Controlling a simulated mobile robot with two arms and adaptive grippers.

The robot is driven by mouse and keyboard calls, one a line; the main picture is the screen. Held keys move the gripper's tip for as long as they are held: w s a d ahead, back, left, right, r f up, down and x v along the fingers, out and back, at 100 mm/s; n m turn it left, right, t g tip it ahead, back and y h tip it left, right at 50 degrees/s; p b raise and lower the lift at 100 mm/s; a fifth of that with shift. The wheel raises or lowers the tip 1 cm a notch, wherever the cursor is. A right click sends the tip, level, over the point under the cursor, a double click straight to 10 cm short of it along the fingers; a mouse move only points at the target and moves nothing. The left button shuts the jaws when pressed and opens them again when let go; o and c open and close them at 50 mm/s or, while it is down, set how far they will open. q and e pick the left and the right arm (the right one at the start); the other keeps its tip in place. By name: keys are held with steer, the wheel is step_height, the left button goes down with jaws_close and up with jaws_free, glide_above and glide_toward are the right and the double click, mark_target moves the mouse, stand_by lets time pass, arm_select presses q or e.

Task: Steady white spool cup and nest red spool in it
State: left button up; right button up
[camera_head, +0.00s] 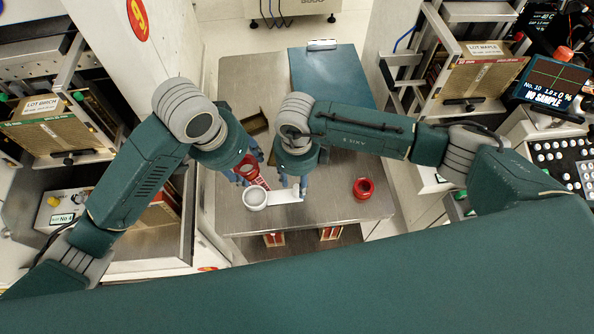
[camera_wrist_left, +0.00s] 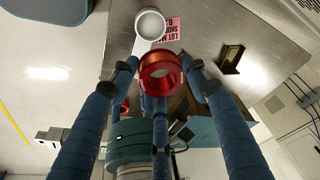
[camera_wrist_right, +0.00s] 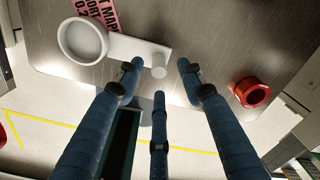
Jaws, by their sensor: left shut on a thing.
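The white spool cup (camera_head: 255,198) stands on the metal table with a flat white handle extending to the right. It also shows in the right wrist view (camera_wrist_right: 82,40), where its inside looks empty and the handle (camera_wrist_right: 135,49) ends in a short upright peg (camera_wrist_right: 158,72). My left gripper (camera_wrist_left: 158,68) is shut on a red spool (camera_wrist_left: 160,76), held above the table close to the cup. My right gripper (camera_wrist_right: 160,68) is open, its fingers spaced either side of the peg end with visible gaps. In the head view it (camera_head: 292,186) is over the handle.
A second red spool (camera_head: 363,188) sits on the table to the right; it shows in the right wrist view (camera_wrist_right: 251,92). A pink printed label (camera_wrist_right: 97,12) lies beside the cup. The table's front is clear.

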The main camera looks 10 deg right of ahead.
mark_target(297, 187)
steer(key=shift+f, duration=2.5)
jaws_close()
arm_select(q)
step_height(297, 187, down, 8)
steer(key=m+g, duration=0.1)
steer(key=m, duration=0.4)
steer(key=shift+m+h, duration=0.4)
steer(key=shift+r, duration=0.1)
